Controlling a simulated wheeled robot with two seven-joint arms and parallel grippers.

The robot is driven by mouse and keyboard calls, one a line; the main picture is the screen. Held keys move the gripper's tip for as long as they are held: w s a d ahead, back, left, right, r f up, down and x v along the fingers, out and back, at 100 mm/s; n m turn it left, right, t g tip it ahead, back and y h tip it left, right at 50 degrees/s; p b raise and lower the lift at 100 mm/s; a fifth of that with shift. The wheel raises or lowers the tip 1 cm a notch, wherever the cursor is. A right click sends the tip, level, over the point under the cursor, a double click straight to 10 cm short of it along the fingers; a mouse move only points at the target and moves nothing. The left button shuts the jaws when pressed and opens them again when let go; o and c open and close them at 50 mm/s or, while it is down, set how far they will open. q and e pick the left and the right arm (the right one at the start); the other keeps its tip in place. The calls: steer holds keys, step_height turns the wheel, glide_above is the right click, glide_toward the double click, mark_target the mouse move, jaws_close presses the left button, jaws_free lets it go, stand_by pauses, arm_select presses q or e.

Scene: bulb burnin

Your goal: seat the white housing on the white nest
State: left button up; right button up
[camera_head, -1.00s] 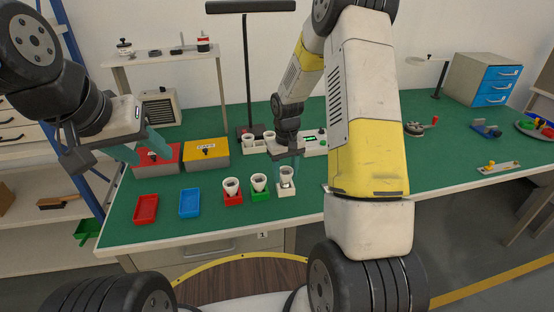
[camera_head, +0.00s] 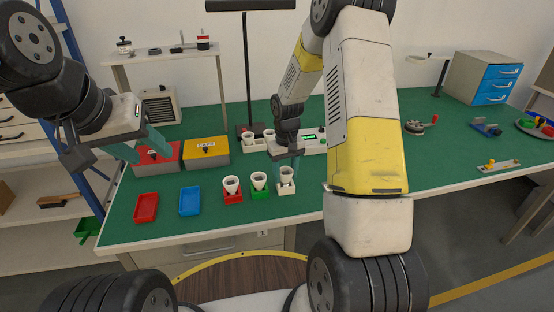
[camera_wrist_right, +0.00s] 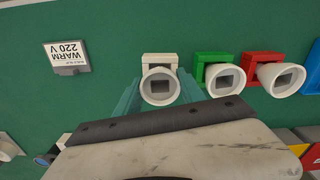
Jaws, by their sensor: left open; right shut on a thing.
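The white housing (camera_head: 287,173), a pale cup-like cone, stands upright at the white nest (camera_head: 286,188) on the green bench, at the right end of a row. My right gripper (camera_head: 286,166) is shut on the housing from behind. In the right wrist view the gripper (camera_wrist_right: 159,96) has one teal finger on each side of the housing (camera_wrist_right: 160,80), whose rim hides part of the white nest (camera_wrist_right: 155,58). I cannot tell whether the housing is fully down. My left gripper (camera_head: 140,148) is open and empty above the left of the bench.
A green nest (camera_head: 260,194) and a red nest (camera_head: 233,197) with similar housings stand close left of the white one. Blue (camera_head: 190,202) and red (camera_head: 146,207) trays lie further left. A label plate (camera_wrist_right: 67,57) reads WARM 220 V.

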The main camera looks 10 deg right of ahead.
steer(key=shift+f, duration=0.35)
stand_by(0.3)
steer(key=o, duration=1.5)
steer(key=shift+o, duration=0.2)
step_height(320, 180, up, 8)
steer(key=shift+f, duration=0.1)
